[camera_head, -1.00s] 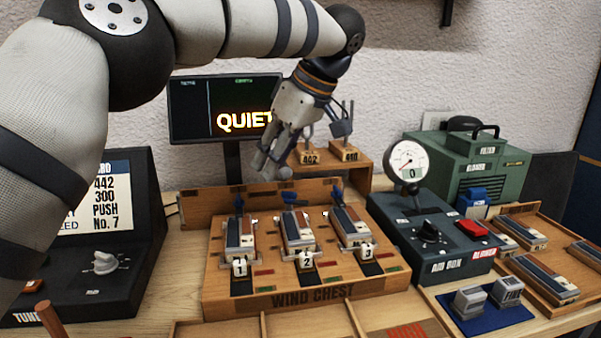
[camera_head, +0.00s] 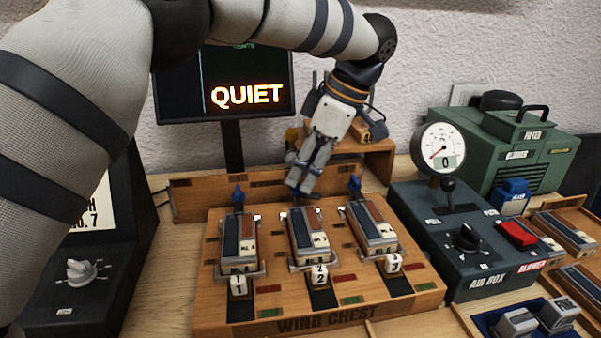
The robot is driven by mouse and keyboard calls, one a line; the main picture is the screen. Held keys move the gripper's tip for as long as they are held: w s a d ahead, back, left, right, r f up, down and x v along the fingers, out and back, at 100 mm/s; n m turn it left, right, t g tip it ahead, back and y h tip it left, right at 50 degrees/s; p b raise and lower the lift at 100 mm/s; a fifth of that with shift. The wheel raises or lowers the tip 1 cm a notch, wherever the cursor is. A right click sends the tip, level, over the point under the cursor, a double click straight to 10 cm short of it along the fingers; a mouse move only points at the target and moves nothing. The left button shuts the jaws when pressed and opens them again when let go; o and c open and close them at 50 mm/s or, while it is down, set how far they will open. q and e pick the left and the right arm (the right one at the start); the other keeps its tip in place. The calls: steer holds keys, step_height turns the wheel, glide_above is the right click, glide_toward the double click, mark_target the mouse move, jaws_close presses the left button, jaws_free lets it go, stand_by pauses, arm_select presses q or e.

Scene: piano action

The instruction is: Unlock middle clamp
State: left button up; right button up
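The wooden wind chest (camera_head: 345,318) carries three blue-and-brown blocks in a row, with white tags 1, 2 and 3 in front. The middle block (camera_head: 312,236) stands behind tag 2 (camera_head: 319,275). Blue clamp levers show upright behind the left block (camera_head: 238,196) and the right block (camera_head: 355,187). The middle clamp's lever is hidden by my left gripper (camera_head: 302,190), which points down just behind the middle block. Its fingers look close together, but I cannot tell whether they are shut or touch the lever. My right gripper is out of view.
A screen reading QUIET (camera_head: 245,95) stands behind the chest. The air box (camera_head: 480,262), with gauge (camera_head: 440,148) and red button (camera_head: 517,233), stands to the right. A wooden shelf (camera_head: 372,147) is behind my gripper. A dark console with a knob (camera_head: 82,270) is at left.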

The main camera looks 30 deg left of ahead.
arm_select(q)
steer(key=shift+x, duration=1)
steer(key=shift+w, duration=0.1)
jaws_close()
steer(key=n, duration=0.1)
steer(key=n+g, duration=0.1)
steer(key=n, duration=0.1)
steer(key=shift+w+f+b, duration=0.2)
steer(key=shift+b, duration=0.1)
steer(key=shift+r+n+g+h, duration=0.15)
steer(key=shift+n+g+h, duration=0.2)
steer(key=shift+n, duration=0.55)
jaws_free()
steer(key=shift+s, duration=0.1)
steer(key=shift+a, duration=0.1)
steer(key=shift+r, duration=0.1)
